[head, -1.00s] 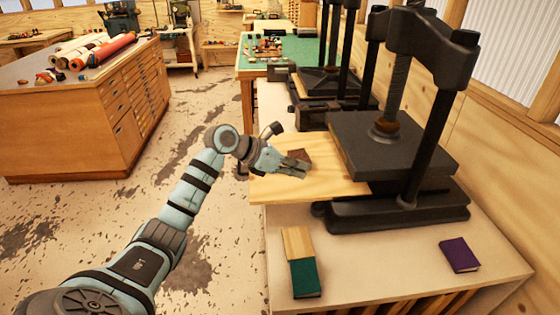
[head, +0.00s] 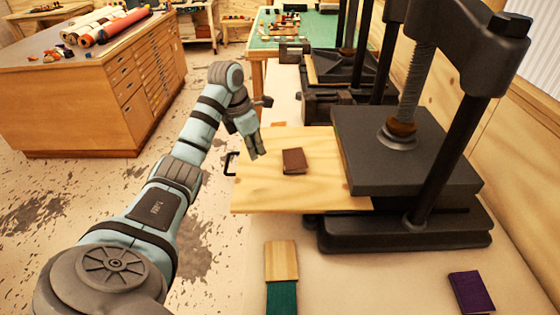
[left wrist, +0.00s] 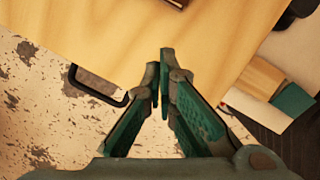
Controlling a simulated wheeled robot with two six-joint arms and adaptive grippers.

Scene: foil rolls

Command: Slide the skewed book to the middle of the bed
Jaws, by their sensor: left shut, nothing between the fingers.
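A small dark brown book (head: 293,161) lies flat on the pale wooden bed (head: 265,195), which sticks out from under the black press (head: 405,150). The book looks only slightly turned to the bed's edges. My left gripper (head: 259,156) is shut and empty, to the left of the book and apart from it, near the bed's handle side. In the left wrist view the closed fingertips (left wrist: 160,55) point toward the bed (left wrist: 130,40), and only a sliver of the book (left wrist: 176,3) shows at the top edge. My right gripper is not in view.
A black handle (head: 231,163) is on the bed's left edge. A second press (head: 345,75) stands behind. Floor is open to the left.

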